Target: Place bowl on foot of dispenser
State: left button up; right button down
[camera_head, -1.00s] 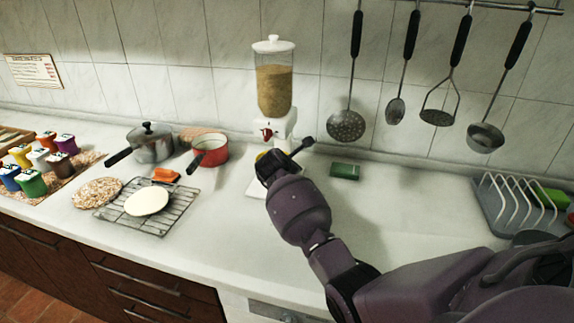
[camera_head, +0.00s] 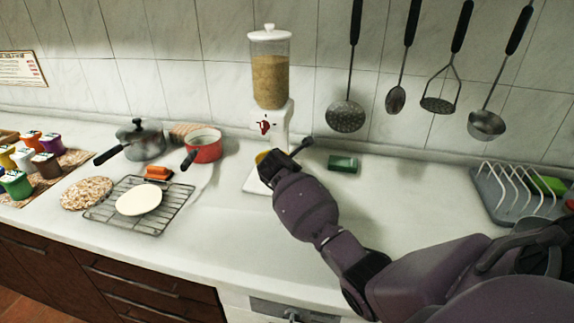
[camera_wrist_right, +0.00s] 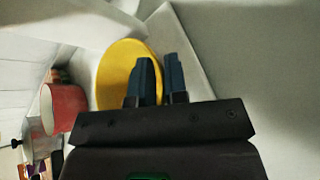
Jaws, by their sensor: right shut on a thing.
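The dispenser (camera_head: 270,82) stands against the back wall, with a clear container of grain, a white lid and a red outlet. Its white foot (camera_head: 254,183) shows partly beside my right gripper (camera_head: 266,168). A yellow bowl (camera_wrist_right: 116,72) shows at the fingers of my right gripper (camera_wrist_right: 160,80) in the wrist view. The gripper is shut on the bowl's rim. In the head view only a sliver of the bowl (camera_head: 261,157) shows, at or just over the foot; contact between them cannot be told. My left gripper is not in view.
A red pot (camera_head: 205,150) and a grey lidded pot (camera_head: 140,140) stand left of the dispenser. A wire rack (camera_head: 165,210) holds a pale round disc. A green sponge (camera_head: 343,164) lies to the right. Utensils hang above; the counter's middle right is clear.

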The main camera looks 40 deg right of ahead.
jog(key=c, duration=1.1)
grip_release()
jog(key=shift+f, duration=0.15)
jog(key=shift+c, duration=0.2)
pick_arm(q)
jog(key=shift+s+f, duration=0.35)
pick_arm(e)
jog(key=shift+r, duration=0.2)
pick_arm(q)
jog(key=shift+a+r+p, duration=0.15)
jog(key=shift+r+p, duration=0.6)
jog(key=shift+p, duration=0.05)
pick_arm(e)
jog(key=v, duration=1.2)
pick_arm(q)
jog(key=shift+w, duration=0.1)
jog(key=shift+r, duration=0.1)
pick_arm(e)
jog(key=shift+f, duration=0.1)
